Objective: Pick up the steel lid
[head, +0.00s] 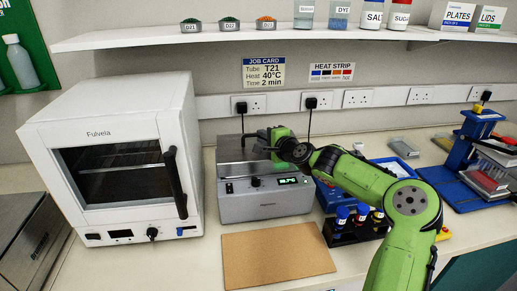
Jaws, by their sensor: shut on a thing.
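The steel lid (234,171) shows as a grey metal surface on top of the grey heating bath (263,207) in the middle of the bench. My gripper (252,139) reaches in from the right, over the back of the bath. It is shut on a part at the lid, seemingly its handle. The fingertips are small and dark here, so the grip itself is hard to see. My green arm hides the right part of the lid. I cannot tell whether the lid rests on the bath or is slightly raised.
A white oven (118,155) stands close left of the bath. A brown board (277,254) lies in front. A dark rack with capped tubes (342,217) is to the right, partly behind my arm. A shelf (250,33) with bottles and boxes runs above.

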